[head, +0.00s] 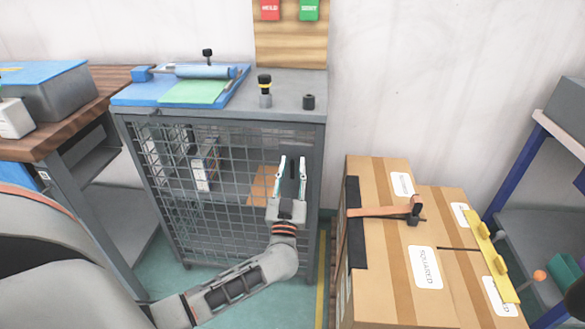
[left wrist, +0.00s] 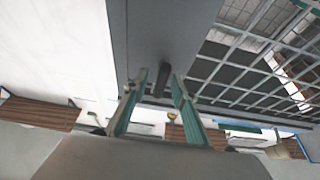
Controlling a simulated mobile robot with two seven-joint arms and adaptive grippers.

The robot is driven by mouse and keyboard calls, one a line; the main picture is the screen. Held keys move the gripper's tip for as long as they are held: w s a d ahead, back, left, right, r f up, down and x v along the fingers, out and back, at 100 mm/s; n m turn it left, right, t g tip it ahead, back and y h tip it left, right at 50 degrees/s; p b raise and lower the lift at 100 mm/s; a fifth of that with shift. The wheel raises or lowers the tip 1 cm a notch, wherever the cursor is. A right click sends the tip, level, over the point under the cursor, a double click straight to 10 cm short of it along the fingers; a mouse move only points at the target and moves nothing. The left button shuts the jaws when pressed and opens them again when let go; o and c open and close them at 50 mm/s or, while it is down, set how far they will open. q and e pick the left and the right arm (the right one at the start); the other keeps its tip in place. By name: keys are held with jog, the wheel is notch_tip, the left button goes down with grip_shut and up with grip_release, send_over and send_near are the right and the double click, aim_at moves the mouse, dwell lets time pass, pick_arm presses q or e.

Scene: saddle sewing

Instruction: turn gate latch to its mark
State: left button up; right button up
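The gate is the wire mesh front (head: 225,215) of a grey metal cabinet. Its latch (left wrist: 163,80) shows in the left wrist view as a short dark bar on the grey frame plate beside the mesh. In the head view the latch is mostly hidden by my left gripper (head: 291,166), which is raised in front of the plate at the cabinet's right side. In the left wrist view the fingers (left wrist: 158,90) are apart, with the latch between them; I cannot tell whether they touch it. The mark cannot be made out.
The cabinet top (head: 290,84) holds a blue mat (head: 130,95), a roll (head: 206,71) and small dark knobs. Cardboard boxes (head: 385,295) stand close to the right. A wooden bench (head: 60,118) stands to the left. A narrow floor strip lies between cabinet and boxes.

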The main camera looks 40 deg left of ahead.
pick_arm(q)
jog(key=c, duration=0.6)
grip_shut()
